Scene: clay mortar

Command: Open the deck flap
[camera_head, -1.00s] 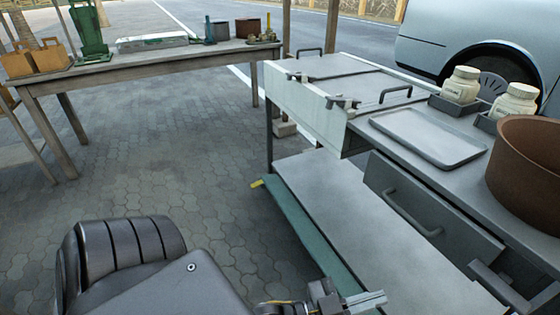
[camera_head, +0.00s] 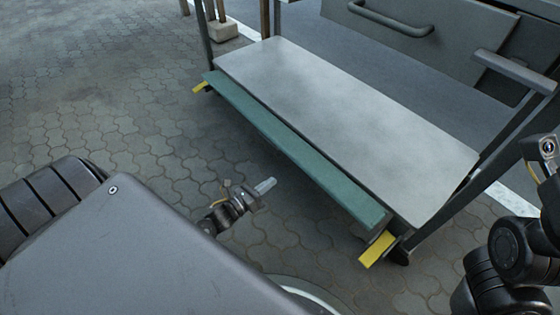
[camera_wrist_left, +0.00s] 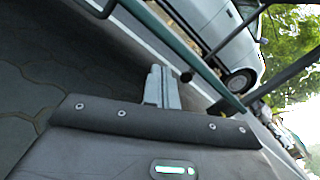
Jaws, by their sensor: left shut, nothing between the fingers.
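The cart's lower deck (camera_head: 345,110) is a pale grey panel. A long green flap-like strip (camera_head: 290,148) runs along its near edge; I cannot tell for certain that it is the deck flap. It lies along the edge with no visible gap. My left gripper (camera_head: 265,186) is shut and empty, to the left of the strip and apart from it, over the paving. In the left wrist view its closed fingers (camera_wrist_left: 161,87) point toward a green bar (camera_wrist_left: 185,50), with nothing held.
Yellow tabs (camera_head: 378,248) stick out near the strip's ends. A drawer with a grey handle (camera_head: 392,20) hangs above the deck. Dark cart legs (camera_head: 465,195) stand at the right. Open paving (camera_head: 110,110) lies to the left. A vehicle (camera_wrist_left: 225,30) shows beyond in the left wrist view.

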